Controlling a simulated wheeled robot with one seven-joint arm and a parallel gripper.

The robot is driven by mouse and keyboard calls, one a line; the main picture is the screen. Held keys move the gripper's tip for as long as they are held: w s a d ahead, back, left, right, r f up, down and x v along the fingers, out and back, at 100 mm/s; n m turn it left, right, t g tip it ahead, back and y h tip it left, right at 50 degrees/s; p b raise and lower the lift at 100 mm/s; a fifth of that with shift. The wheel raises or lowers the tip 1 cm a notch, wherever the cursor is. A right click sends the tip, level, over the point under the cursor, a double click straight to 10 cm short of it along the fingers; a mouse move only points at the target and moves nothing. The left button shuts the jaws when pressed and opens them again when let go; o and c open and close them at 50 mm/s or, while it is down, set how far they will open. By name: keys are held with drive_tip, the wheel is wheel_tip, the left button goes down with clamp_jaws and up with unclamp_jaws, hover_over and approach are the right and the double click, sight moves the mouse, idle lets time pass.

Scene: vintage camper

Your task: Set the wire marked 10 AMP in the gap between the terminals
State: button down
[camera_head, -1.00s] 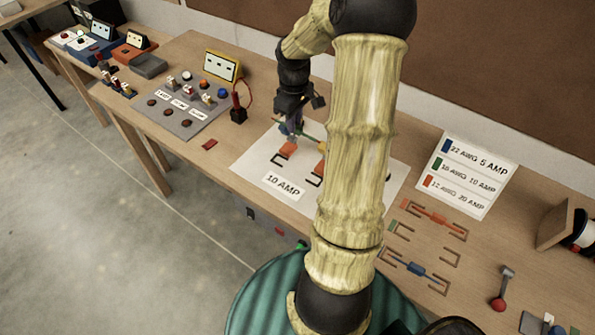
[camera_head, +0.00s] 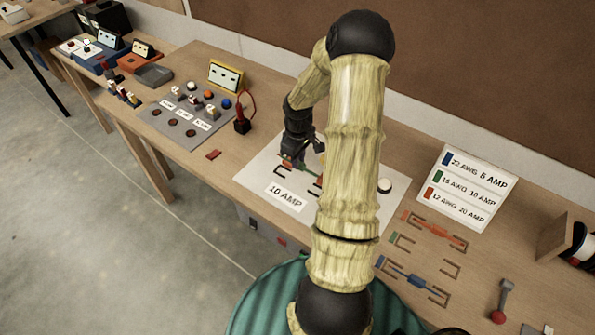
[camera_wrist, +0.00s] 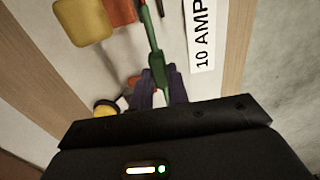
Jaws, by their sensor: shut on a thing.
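My gripper (camera_head: 305,148) is shut on the green wire (camera_head: 312,173), low over the white sheet (camera_head: 252,178). In the wrist view the green wire (camera_wrist: 152,42) runs up from between my fingertips (camera_wrist: 157,92), with a thicker green part at the fingers. Orange terminal blocks lie close beside it, one near the top (camera_wrist: 121,10) and one partly hidden by my fingers. In the head view one orange terminal (camera_head: 287,162) shows; my arm covers part of the other. The 10 AMP label (camera_head: 286,198) lies in front. I cannot tell whether the wire touches the terminals.
A color chart (camera_head: 466,188) pairs green with 10 AMP. On the right, outlined slots hold an orange wire (camera_head: 437,230) and a blue wire (camera_head: 410,279). A yellow block (camera_wrist: 83,22) stands beside the wire. A control panel (camera_head: 178,140) stands on the left; a red piece (camera_head: 213,154) lies nearby.

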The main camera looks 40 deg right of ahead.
wheel_tip(320, 180, down, 3)
drive_tip(key=shift+w+r, duration=0.1)
drive_tip(key=shift+r, duration=0.05)
drive_tip(key=shift+f, duration=0.35)
drive_tip(key=f+p, duration=0.1)
drive_tip(key=f, duration=0.2)
drive_tip(key=shift+s+f, duration=0.1)
drive_tip(key=shift+s, duration=0.1)
drive_tip(key=shift+f, duration=0.2)
